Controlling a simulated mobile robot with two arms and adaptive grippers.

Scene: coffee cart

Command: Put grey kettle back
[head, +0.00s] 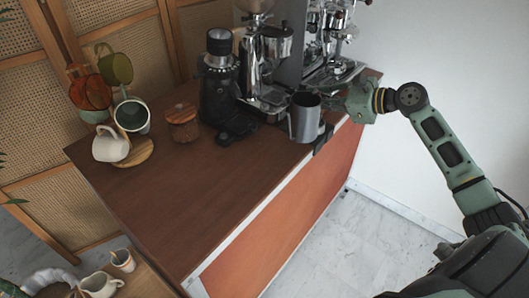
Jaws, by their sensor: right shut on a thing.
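The grey kettle (304,121), a metal jug with an open top, is near the right edge of the brown cart top, in front of the espresso machine. It looks upright. I cannot tell whether its base touches the cart top. My right gripper (336,102) comes in from the right and is shut on the kettle at its right side. The fingertips are small and partly hidden against the machine and the kettle. My left gripper is not in view.
A chrome espresso machine (333,70) and a black grinder (217,85) stand at the back of the cart (205,195). A wooden-lidded jar (182,124), a white mug (110,146) and a mug tree are at the left. The front of the cart top is clear.

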